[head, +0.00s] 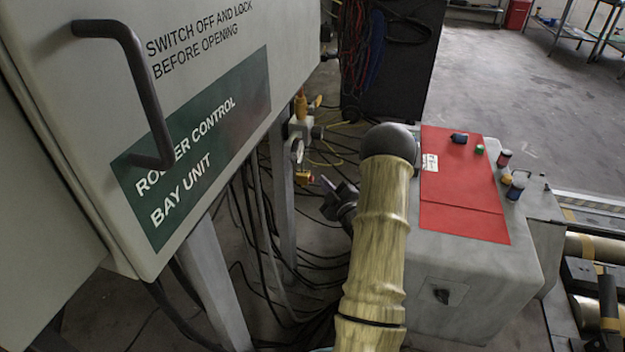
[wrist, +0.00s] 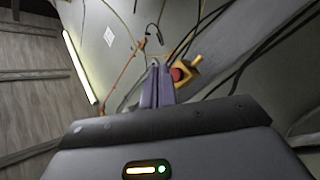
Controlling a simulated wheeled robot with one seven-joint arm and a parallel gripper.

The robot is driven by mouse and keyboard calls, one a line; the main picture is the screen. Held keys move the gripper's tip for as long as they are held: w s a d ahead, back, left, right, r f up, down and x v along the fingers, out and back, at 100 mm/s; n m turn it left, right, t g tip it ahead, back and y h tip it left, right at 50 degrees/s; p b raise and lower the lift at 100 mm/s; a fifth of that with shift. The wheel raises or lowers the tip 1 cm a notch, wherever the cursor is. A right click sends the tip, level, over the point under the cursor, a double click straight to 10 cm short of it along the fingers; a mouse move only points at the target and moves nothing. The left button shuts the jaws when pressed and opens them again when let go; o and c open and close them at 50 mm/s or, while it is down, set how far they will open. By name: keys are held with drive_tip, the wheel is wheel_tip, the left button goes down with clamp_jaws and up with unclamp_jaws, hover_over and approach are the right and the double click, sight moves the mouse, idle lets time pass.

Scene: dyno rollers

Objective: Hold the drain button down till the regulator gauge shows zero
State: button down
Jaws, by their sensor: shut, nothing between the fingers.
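The regulator (head: 303,130) hangs by a pale post beneath the cabinet, with a yellow part on top. Its round gauge (head: 297,151) is turned nearly edge-on in the head view, so I cannot read it. A yellow housing (head: 306,179) hangs below it. In the wrist view the red drain button (wrist: 177,74) sits in this yellow housing (wrist: 191,71), just right of the fingertips. My gripper (head: 325,182) is shut and empty, its tips pointing at the housing from the right. The fingers also show in the wrist view (wrist: 155,68). They appear apart from the button, though contact is hard to judge.
The roller control cabinet (head: 215,130) with a dark handle (head: 135,80) fills the left. Black cables (head: 265,240) hang below it around a pale leg (head: 215,280). A grey box (head: 465,270) with a red mat (head: 455,185) and several small cans stands right of my arm.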

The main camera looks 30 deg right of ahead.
drive_tip(key=shift+s+d, duration=0.1)
drive_tip(key=shift+s, duration=0.05)
drive_tip(key=shift+w+a, duration=0.35)
drive_tip(key=shift+a, duration=0.05)
drive_tip(key=shift+w+a+r+b, duration=0.1)
drive_tip(key=shift+w+a+b, duration=0.2)
drive_tip(key=shift+w, duration=0.1)
idle(1.8)
drive_tip(key=shift+s+d, duration=0.6)
drive_tip(key=shift+s, duration=0.1)
drive_tip(key=shift+d, duration=0.1)
drive_tip(key=s+d, duration=0.1)
drive_tip(key=s, duration=0.1)
drive_tip(key=s+d+b, duration=0.1)
drive_tip(key=d, duration=0.1)
drive_tip(key=shift+s, duration=0.4)
idle(0.6)
